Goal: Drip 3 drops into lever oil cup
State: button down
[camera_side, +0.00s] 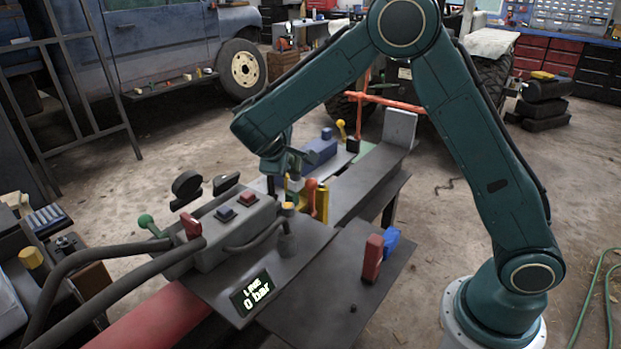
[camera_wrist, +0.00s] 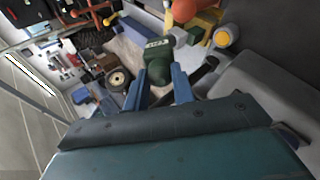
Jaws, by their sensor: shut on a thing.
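My gripper (camera_wrist: 158,88) has its two blue fingers closed on a dark green bottle (camera_wrist: 158,62) with a pale label in the wrist view. In the side view my gripper (camera_side: 289,168) is above the splitter bed, and a small pale and green part of the bottle (camera_side: 295,185) shows below it. An orange lever (camera_side: 311,197) stands just right of the bottle; an orange ball end shows in the wrist view (camera_wrist: 184,10). A yellow-orange round top in a grey ring (camera_wrist: 222,39) is near the bottle; I cannot tell if it is the oil cup. No drop is visible.
A grey control box (camera_side: 228,232) with buttons stands left of my gripper. A display (camera_side: 251,294) reads 0 bar. A red block (camera_side: 373,258) and a blue block (camera_side: 391,241) stand on the front plate. A yellow upright piece (camera_side: 322,203) is beside the lever.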

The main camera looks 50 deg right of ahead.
jog(key=shift+r, duration=2.6)
jog(key=shift+g+y, duration=1)
jog(key=shift+y, duration=1.3)
jog(key=shift+g+y, duration=1)
jog(key=shift+y, duration=1.2)
jog(key=s+a+r, duration=0.1)
jog(key=s+r, duration=0.2)
jog(key=s, duration=0.7)
dwell(0.3)
